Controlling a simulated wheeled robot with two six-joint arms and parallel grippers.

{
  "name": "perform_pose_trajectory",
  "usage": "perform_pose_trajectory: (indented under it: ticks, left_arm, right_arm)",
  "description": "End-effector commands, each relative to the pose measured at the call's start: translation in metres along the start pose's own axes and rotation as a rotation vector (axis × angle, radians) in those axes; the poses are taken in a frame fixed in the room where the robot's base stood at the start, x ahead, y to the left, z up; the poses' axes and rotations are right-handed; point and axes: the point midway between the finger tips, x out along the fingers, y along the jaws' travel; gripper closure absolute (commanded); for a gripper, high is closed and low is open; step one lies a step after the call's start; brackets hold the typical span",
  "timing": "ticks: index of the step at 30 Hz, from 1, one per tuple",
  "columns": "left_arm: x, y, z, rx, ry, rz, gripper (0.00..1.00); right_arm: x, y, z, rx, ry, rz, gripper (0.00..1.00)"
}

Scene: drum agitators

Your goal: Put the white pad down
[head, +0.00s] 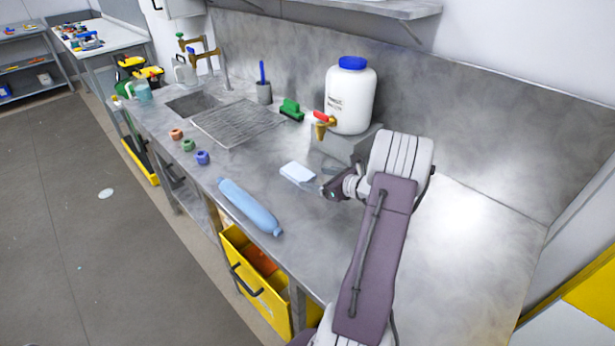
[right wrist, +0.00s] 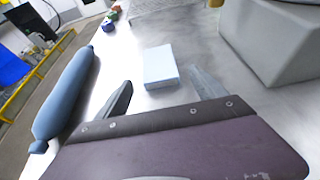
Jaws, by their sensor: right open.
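The white pad (head: 297,171) lies flat on the metal counter (head: 240,165), just beyond the fingertips of my right gripper (head: 318,188). In the right wrist view the pad (right wrist: 161,66) shows as a pale block with a light blue side, resting on the counter. My right gripper (right wrist: 158,92) is open there, its two fingers spread on either side of and short of the pad, with nothing between them. My left gripper is not in view.
A blue bottle-like roll (head: 250,206) lies near the counter's front edge. A white drum with a blue lid (head: 351,95) stands on a grey block (head: 346,143) behind the pad. Three small coloured pieces (head: 188,145) sit farther left. The counter to the right is clear.

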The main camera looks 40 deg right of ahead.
Motion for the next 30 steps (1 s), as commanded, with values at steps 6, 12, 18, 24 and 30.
perform_pose_trajectory:
  ticks: [6, 12, 18, 24, 30]
  left_arm:
    - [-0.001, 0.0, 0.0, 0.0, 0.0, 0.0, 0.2]
    - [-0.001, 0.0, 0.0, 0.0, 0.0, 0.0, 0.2]
    - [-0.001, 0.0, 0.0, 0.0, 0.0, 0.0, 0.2]
    - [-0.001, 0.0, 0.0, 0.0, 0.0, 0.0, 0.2]
    - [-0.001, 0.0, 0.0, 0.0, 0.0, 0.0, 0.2]
  right_arm:
    - [-0.048, -0.001, 0.001, 0.002, -0.001, -0.003, 0.2]
    - [-0.061, 0.0, 0.0, 0.0, 0.0, 0.001, 0.2]
    - [-0.061, 0.0, 0.0, 0.0, 0.0, 0.001, 0.2]
    - [-0.06, 0.0, 0.0, 0.0, 0.0, 0.001, 0.2]
    - [-0.06, 0.0, 0.0, 0.001, 0.0, 0.001, 0.2]
